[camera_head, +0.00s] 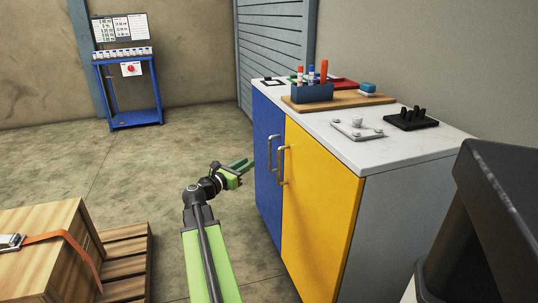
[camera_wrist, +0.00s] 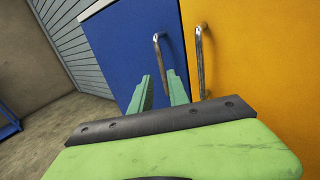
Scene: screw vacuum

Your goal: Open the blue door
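The blue door (camera_head: 267,150) is the far-left door of a cabinet and looks shut. It has a vertical metal bar handle (camera_head: 271,152) close to the yellow door. My gripper (camera_head: 243,164), with green fingers, is in front of the blue door, a little left of the handle. In the wrist view the blue door (camera_wrist: 125,50) fills the middle, and its handle (camera_wrist: 160,55) stands just beyond my fingertips (camera_wrist: 162,88). The two fingers are spread with a gap between them and nothing held. Whether a fingertip touches the handle cannot be told.
The yellow door (camera_head: 318,205) with its own handle (camera_head: 281,165) is right beside the blue one. The white countertop (camera_head: 385,150) holds tools. A wooden crate (camera_head: 45,255) on a pallet stands at lower left, a blue stand (camera_head: 130,90) at the back. Floor between is clear.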

